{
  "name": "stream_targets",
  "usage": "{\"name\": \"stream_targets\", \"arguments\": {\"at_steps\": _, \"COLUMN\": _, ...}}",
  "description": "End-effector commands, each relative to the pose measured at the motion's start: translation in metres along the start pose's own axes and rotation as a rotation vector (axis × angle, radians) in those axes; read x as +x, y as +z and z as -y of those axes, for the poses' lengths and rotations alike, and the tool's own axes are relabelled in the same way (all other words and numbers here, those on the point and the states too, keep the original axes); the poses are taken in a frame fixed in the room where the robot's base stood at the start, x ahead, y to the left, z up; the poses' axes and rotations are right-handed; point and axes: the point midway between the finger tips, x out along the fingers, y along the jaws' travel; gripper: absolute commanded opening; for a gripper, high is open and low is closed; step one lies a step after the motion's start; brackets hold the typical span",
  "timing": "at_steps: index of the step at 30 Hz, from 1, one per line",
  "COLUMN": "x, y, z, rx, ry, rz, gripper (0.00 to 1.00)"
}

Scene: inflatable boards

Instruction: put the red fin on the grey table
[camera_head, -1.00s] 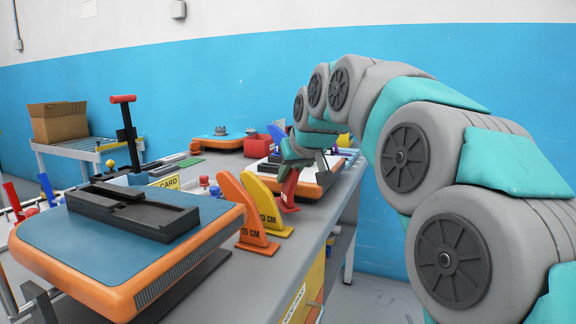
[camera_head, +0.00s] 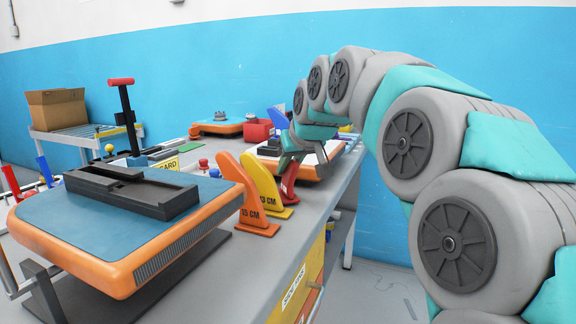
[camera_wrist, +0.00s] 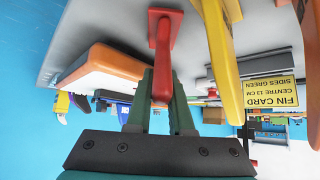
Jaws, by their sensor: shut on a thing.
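The red fin (camera_head: 290,177) is upright at the right of the yellow fin (camera_head: 264,182), near the front edge of the grey table (camera_head: 262,262). My gripper (camera_head: 288,157) is shut on the upper part of the red fin. In the wrist view the scene looks upside down, and the red fin (camera_wrist: 162,55) is between the two fingers of my gripper (camera_wrist: 160,90), its flat base over the grey top. I cannot tell whether the base touches the table. My wrist partly hides the fin's top in the head view.
An orange fin (camera_head: 255,205) stands left of the yellow one. An orange-edged board with a blue top (camera_head: 105,235) fills the near left. Another orange-edged board (camera_head: 305,172) lies just behind the red fin. A fin card (camera_wrist: 270,93) stands near the fins. Bare tabletop lies in front.

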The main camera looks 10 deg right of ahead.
Motion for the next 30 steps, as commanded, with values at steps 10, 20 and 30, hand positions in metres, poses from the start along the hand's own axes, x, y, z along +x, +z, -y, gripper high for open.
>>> {"name": "stream_targets", "arguments": {"at_steps": 10, "x": 0.0042, "y": 0.0041, "z": -0.0002, "rx": 0.0, "ry": 0.0, "rz": -0.001, "gripper": 0.21}}
{"name": "stream_targets", "arguments": {"at_steps": 20, "x": 0.004, "y": 0.0038, "z": -0.0001, "rx": 0.0, "ry": 0.0, "rz": -0.001, "gripper": 0.55}}
{"name": "stream_targets", "arguments": {"at_steps": 30, "x": -0.0001, "y": 0.0037, "z": -0.0001, "rx": 0.0, "ry": 0.0, "rz": -0.002, "gripper": 0.55}}
